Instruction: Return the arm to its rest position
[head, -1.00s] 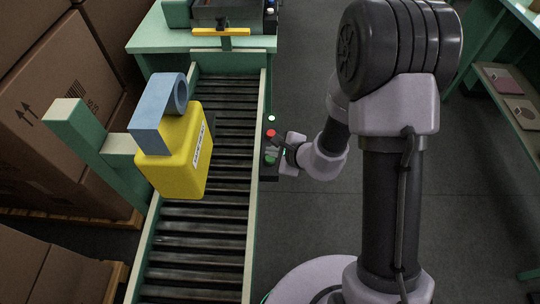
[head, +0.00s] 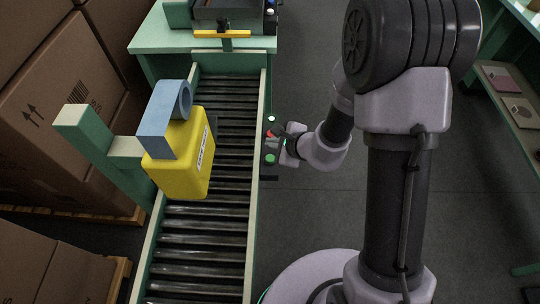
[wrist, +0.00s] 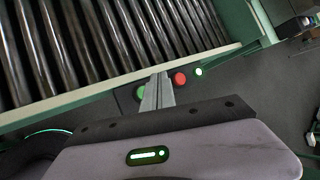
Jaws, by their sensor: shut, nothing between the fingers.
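My gripper (head: 283,139) is beside the right rail of the roller conveyor, at the small control box (head: 270,170) with a red and a green button. In the wrist view my gripper (wrist: 160,78) is shut and empty, its fingers together between the green button (wrist: 140,93) and the red button (wrist: 180,79). Whether the fingertips touch the box I cannot tell. My arm is bent, reaching left from its upright column.
The roller conveyor (head: 205,240) runs along the left, with a yellow and blue machine head (head: 180,165) over it on a green post. Stacked cartons (head: 50,110) stand further left. A green bench (head: 140,42) is at the back. Open floor (head: 310,220) lies right of the conveyor.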

